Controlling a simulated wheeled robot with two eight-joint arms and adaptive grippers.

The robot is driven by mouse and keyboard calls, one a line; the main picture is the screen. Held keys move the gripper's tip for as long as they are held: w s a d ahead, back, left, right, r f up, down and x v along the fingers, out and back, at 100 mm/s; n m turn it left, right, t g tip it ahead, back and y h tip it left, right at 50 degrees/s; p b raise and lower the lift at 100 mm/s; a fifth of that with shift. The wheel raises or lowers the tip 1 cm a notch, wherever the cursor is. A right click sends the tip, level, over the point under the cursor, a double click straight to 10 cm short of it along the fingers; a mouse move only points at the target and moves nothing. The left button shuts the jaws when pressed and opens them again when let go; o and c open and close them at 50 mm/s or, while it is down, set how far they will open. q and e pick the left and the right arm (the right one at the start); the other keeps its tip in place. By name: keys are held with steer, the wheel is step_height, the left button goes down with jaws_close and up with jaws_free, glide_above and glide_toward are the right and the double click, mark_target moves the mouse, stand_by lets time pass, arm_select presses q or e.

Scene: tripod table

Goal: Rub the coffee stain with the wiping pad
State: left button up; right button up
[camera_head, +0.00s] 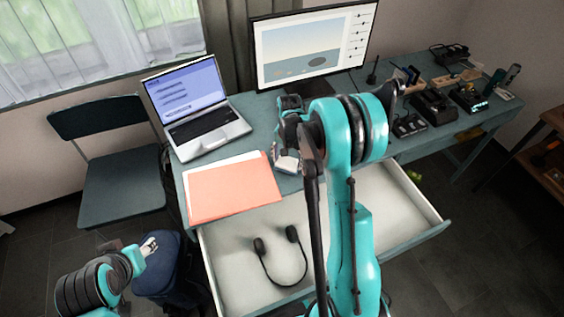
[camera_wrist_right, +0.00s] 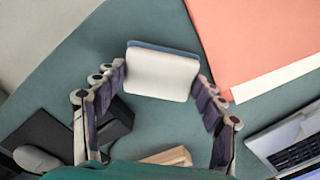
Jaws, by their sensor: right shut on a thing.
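The wiping pad (camera_wrist_right: 162,75) is a white block with a blue-grey layer along its far edge. My right gripper (camera_wrist_right: 161,82) is shut on it, with a finger at each side. In the head view the pad (camera_head: 287,163) is a small pale shape at the right gripper (camera_head: 284,150), over the desk just right of the salmon folder. No coffee stain shows in either view; the pad and my right arm hide part of the desk. My left gripper (camera_head: 148,247) is low at the left, away from the desk; its finger opening is unclear.
The salmon folder (camera_head: 233,187), laptop (camera_head: 203,127) and monitor (camera_head: 313,45) stand on the desk (camera_head: 262,108). The open drawer (camera_head: 233,262) below holds a headset (camera_head: 283,281). Chargers and tools crowd the right end. A chair (camera_head: 119,177) stands at the left.

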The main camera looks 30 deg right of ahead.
mark_target(278, 165)
steer(key=shift+s+d+f, duration=0.1)
steer(key=shift+d+f, duration=0.05)
steer(key=shift+d, duration=1.6)
steer(key=shift+d+b, duration=0.2)
steer(key=shift+b, duration=0.15)
steer(key=shift+c, duration=1.4)
steer(key=shift+a, duration=0.1)
steer(key=shift+c, duration=0.2)
steer(key=shift+a, duration=1.7)
steer(key=shift+w+a+b, duration=0.2)
steer(key=shift+a+b, duration=0.1)
steer(key=shift+a, duration=1.55)
steer(key=shift+a+f, duration=0.15)
steer(key=shift+f, duration=0.1)
steer(key=shift+s+d+f+b, duration=0.1)
steer(key=shift+d+b, duration=0.3)
steer(key=shift+d, duration=1.5)
steer(key=shift+s+d, duration=0.1)
steer(key=shift+d, duration=1.85)
steer(key=shift+a, duration=0.6)
steer(key=shift+w+a+b, duration=0.15)
steer(key=shift+a, duration=1.5)
steer(key=shift+w+a+b, duration=0.1)
steer(key=shift+a+b, duration=0.05)
steer(key=shift+a, duration=1.5)
